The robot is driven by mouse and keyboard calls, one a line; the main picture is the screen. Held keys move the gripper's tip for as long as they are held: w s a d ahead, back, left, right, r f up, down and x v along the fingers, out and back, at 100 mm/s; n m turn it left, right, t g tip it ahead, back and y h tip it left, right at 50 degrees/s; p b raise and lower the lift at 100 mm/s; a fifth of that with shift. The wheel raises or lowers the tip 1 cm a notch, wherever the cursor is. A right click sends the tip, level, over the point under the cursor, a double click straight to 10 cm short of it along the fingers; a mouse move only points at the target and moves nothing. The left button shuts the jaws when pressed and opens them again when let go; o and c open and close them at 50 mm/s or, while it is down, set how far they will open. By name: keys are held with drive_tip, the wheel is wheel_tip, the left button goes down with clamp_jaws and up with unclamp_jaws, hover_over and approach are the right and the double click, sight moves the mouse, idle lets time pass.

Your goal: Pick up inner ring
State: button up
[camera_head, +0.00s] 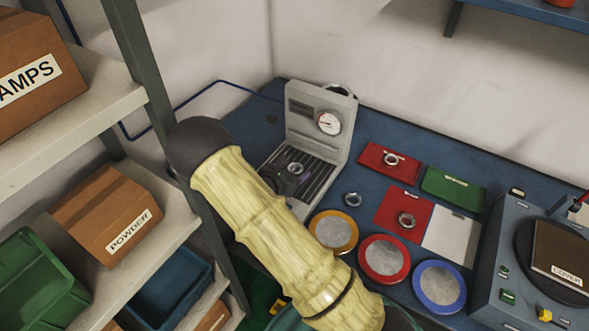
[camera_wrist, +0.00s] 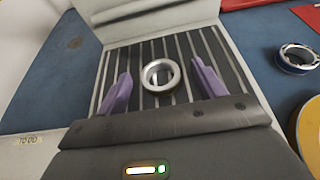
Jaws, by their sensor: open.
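A plain silver ring (camera_wrist: 163,89) lies flat on the ribbed plate (camera_wrist: 182,46) of a grey gauge stand. In the wrist view, my gripper (camera_wrist: 162,68) is open, with one purple finger on each side of this ring. Gaps show between the ring and both fingers; whether the fingertips are level with it is unclear. In the head view, the ring (camera_head: 295,163) shows just beyond my dark gripper (camera_head: 284,180). Other rings sit on a red block (camera_head: 376,157), on a red square (camera_head: 391,205) and loose on the blue table (camera_head: 376,189). No label marks which is the inner ring.
The gauge stand's upright back (camera_head: 302,120) rises behind the plate. Yellow (camera_head: 320,243), red (camera_head: 364,267) and blue (camera_head: 419,290) rimmed discs lie in front. A shelf rack (camera_head: 140,75) with boxes stands left; a grey-blue machine (camera_head: 497,265) stands right.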

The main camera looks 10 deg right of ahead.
sight(292, 172)
idle(0.3)
drive_tip(key=c, duration=1.2)
drive_tip(key=shift+r, duration=0.1)
wheel_tip(292, 172, up, 10)
